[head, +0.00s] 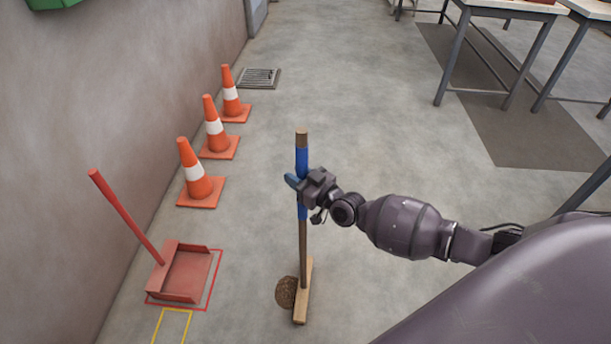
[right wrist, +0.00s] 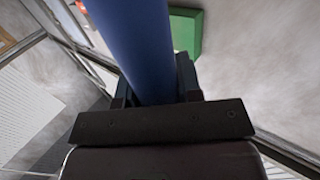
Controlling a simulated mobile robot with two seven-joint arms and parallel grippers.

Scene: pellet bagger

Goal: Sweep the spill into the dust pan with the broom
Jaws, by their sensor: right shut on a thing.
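My right gripper (head: 296,182) is shut on the blue grip of the broom (head: 303,240). The broom stands upright, its wooden head (head: 302,300) low at the floor. In the right wrist view the blue handle (right wrist: 135,50) runs up between the fingers. The spill (head: 286,291) is a brown heap on the floor just left of the broom head, close against it or touching; I cannot tell which. The red dust pan (head: 186,273) with its long handle lies left of the spill, inside a red floor outline. My left gripper is not in view.
Three orange cones (head: 199,186) line the left wall (head: 110,90) behind the dust pan. A yellow floor outline (head: 172,326) lies in front of the pan. A floor drain (head: 260,78) and tables (head: 512,10) are farther back. The floor between pan and spill is clear.

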